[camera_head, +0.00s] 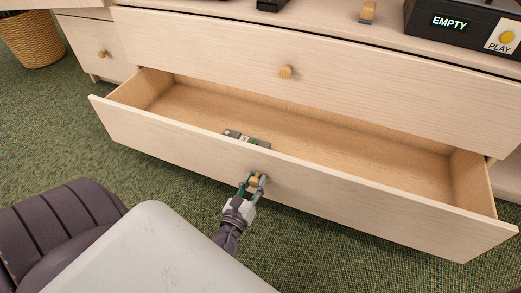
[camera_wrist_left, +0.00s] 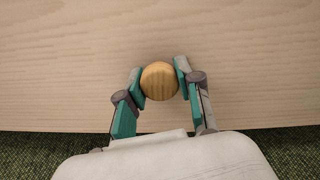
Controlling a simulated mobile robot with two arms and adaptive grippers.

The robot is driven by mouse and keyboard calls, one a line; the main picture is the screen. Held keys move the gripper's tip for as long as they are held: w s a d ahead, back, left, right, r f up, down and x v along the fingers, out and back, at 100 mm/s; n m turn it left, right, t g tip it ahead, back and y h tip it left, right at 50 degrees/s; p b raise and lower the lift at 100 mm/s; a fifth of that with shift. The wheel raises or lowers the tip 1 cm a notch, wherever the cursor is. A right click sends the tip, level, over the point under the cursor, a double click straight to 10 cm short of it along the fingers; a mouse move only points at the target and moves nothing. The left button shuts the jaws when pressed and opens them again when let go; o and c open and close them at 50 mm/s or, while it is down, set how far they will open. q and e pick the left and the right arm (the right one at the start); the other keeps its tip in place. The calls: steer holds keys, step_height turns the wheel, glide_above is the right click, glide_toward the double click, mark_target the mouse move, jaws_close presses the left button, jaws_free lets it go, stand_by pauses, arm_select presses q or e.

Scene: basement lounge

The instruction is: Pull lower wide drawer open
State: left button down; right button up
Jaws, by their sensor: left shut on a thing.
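The lower wide drawer (camera_head: 330,200) is pulled out of the pale wood cabinet, and its inside shows. A small grey and green object (camera_head: 245,138) lies in it, partly hidden behind the drawer front. My left gripper (camera_head: 255,181) is shut on the drawer's round wooden knob (camera_wrist_left: 160,82), with one finger on each side of it. The drawer front also fills the left wrist view (camera_wrist_left: 60,70). My right gripper is not in view.
The upper wide drawer (camera_head: 200,48) with its own knob (camera_head: 285,72) is shut. A black box (camera_head: 465,28) reading EMPTY and PLAY stands on the cabinet top. A wicker basket (camera_head: 32,38) stands at the far left.

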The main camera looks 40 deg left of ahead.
arm_select(q)
steer(key=shift+v, duration=1.2)
steer(key=c, duration=0.7)
jaws_free()
steer(key=shift+c, duration=0.2)
steer(key=shift+r, duration=0.1)
glide_toward(258, 152)
steer(key=x, duration=0.4)
steer(key=shift+w, duration=0.15)
